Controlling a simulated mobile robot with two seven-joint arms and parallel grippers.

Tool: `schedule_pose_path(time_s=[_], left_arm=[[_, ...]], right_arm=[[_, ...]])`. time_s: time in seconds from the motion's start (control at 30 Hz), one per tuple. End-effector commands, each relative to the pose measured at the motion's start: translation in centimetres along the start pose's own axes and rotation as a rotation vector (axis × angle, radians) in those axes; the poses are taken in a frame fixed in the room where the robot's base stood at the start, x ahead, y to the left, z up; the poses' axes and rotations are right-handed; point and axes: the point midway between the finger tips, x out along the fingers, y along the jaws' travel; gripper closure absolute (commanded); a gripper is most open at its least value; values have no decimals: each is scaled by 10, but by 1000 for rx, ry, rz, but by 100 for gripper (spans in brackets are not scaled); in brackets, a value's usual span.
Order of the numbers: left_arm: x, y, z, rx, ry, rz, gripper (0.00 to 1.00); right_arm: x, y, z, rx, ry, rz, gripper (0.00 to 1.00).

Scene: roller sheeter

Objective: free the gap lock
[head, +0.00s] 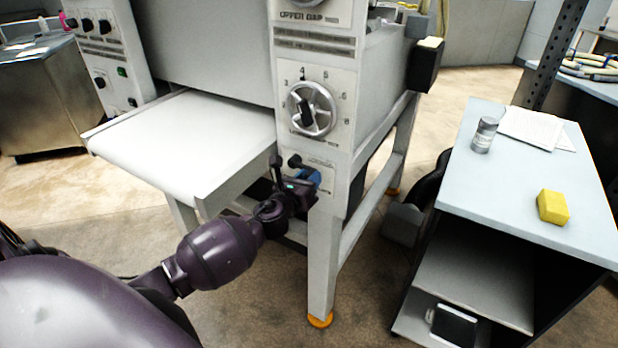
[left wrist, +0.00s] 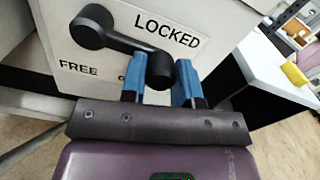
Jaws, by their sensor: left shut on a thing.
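The gap lock is a black lever (left wrist: 125,44) on a light panel, seen close in the left wrist view. Its pivot is at upper left and its knob end at lower right, below the word LOCKED (left wrist: 167,30). The word FREE (left wrist: 78,67) is below the pivot. My left gripper (left wrist: 158,76) has its blue fingers on either side of the knob end and is shut on it. In the head view my left gripper (head: 308,182) is at the lower panel of the sheeter, partly hiding the lever. My right gripper is not seen.
The sheeter's round dial (head: 311,108) is above the lock. A white conveyor table (head: 190,140) extends left of it. A side table (head: 500,210) at right holds a jar (head: 484,135), papers (head: 530,127) and a yellow block (head: 552,207). The sheeter's front leg (head: 323,262) stands beside my gripper.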

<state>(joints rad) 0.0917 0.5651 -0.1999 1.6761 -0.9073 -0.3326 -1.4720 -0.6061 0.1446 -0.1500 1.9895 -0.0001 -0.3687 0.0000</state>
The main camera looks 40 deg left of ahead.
Motion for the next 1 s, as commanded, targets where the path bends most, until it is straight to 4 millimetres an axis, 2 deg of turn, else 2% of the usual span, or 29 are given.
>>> schedule_pose_path(time_s=[0.33, 1.0], left_arm=[[0, 7, -16, 263, 1, 0, 100], [0, 36, -43, 841, 0, 0, 100]], right_arm=[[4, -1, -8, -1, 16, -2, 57], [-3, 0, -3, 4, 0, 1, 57]])
